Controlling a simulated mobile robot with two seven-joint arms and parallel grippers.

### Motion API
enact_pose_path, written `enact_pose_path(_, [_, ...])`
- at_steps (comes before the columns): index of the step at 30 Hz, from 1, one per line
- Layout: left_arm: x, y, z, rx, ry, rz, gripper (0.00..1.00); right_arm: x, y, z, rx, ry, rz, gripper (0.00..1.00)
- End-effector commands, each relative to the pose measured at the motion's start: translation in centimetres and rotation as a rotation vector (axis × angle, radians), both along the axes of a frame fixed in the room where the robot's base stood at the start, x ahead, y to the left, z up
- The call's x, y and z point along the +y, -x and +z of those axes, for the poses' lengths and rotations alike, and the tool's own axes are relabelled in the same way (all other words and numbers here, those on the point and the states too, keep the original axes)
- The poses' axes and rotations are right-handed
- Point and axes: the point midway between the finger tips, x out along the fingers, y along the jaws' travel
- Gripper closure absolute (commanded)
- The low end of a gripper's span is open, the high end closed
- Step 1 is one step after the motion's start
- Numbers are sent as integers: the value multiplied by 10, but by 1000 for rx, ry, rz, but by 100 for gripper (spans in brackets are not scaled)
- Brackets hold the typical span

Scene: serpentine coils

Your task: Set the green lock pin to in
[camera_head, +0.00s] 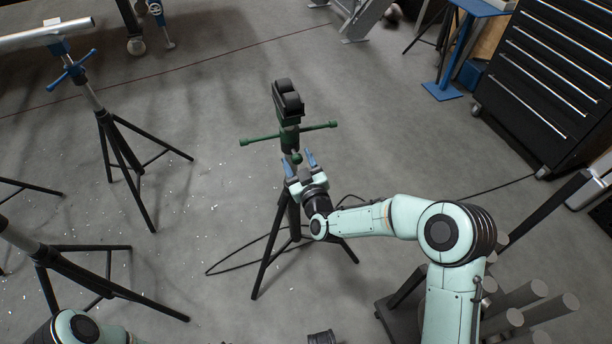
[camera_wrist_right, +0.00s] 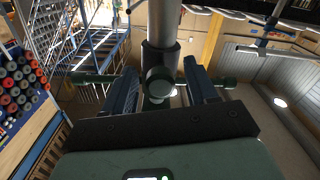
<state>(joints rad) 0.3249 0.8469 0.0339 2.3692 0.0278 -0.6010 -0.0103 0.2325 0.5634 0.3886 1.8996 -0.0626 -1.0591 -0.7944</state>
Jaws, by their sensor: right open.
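The green lock pin (camera_head: 296,158) is a small knob on the front of a tripod stand's column, below a green cross handle (camera_head: 262,139). In the right wrist view the pin's round dark end (camera_wrist_right: 160,82) faces the camera. My right gripper (camera_head: 299,163) is open, with its two blue fingers pointing at the column, one on each side of the pin. The wrist view shows the same fingers (camera_wrist_right: 160,90) apart, with the knob between them. I cannot tell whether they touch it. My left gripper is out of view.
The stand has a black roller head (camera_head: 288,100) and black tripod legs (camera_head: 270,265) with a cable on the floor. Another stand with a blue handle (camera_head: 72,70) holds a metal pipe (camera_head: 40,36) at the left. A black drawer cabinet (camera_head: 545,85) stands at the right.

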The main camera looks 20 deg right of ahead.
Motion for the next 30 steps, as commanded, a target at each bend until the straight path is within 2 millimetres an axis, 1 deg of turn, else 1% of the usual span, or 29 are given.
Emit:
enact_pose_path(5, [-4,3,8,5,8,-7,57,-1,32,2,1,1,2,43])
enact_pose_path(12, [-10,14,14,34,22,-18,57,-3,85,1,2,1,0,43])
enact_pose_path(16, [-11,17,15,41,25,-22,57,-4,107,1,1,0,1,43])
enact_pose_path(18, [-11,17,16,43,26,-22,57,-4,115,1,1,0,1,43])
enact_pose_path(21, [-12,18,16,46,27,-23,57,-4,122,1,-1,-1,0,43])
enact_pose_path(24, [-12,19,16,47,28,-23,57,-5,125,1,0,-1,0,43])
enact_pose_path(30, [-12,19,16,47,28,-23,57,-5,125,1,0,-1,-1,43])
